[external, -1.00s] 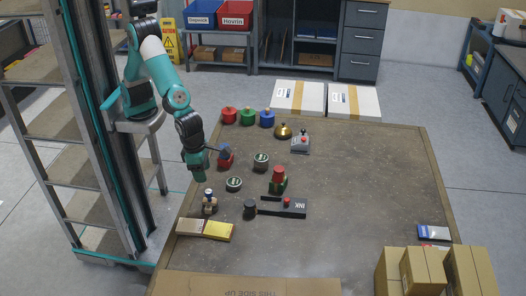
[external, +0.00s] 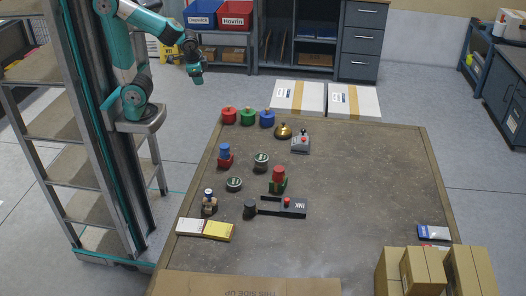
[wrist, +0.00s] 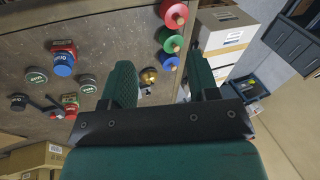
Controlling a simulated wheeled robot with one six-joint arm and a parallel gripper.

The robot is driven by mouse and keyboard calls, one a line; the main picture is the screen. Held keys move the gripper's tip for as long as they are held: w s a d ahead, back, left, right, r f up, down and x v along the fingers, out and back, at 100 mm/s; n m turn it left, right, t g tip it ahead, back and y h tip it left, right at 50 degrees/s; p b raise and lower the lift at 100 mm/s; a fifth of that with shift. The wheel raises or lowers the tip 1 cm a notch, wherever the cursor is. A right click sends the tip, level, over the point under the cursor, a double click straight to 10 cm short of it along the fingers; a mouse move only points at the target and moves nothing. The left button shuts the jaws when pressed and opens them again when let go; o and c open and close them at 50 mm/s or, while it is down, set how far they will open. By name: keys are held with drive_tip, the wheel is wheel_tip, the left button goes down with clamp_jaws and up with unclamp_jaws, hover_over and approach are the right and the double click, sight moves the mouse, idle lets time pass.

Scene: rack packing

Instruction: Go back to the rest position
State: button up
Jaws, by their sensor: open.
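My gripper (external: 197,77) is raised in the air beyond the far left corner of the table in the external view, well clear of everything on it. In the wrist view my gripper (wrist: 160,88) shows two fingers set apart with nothing between them. My arm reaches out from the column at the left, bent high, with the gripper hanging down at its end.
The table (external: 360,200) below holds a blue-topped stamp (external: 225,156), a red-topped stamp (external: 278,179), tins, a black ink holder (external: 293,207) and red, green and blue pots. White boxes (external: 298,97) lie behind it. Cardboard boxes (external: 422,270) stand at the front right.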

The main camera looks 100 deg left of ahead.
drive_tip(key=s+n, duration=0.1)
drive_tip(key=s+a+n, duration=0.1)
drive_tip(key=s+n, duration=0.1)
drive_tip(key=s+a+n, duration=0.1)
drive_tip(key=n, duration=0.1)
drive_tip(key=shift+s+a+r+g, duration=0.1)
drive_tip(key=shift+s+a+g, duration=0.1)
drive_tip(key=shift+s+g, duration=0.15)
drive_tip(key=shift+r, duration=0.1)
drive_tip(key=shift+r+p, duration=0.85)
drive_tip(key=shift+p, duration=0.15)
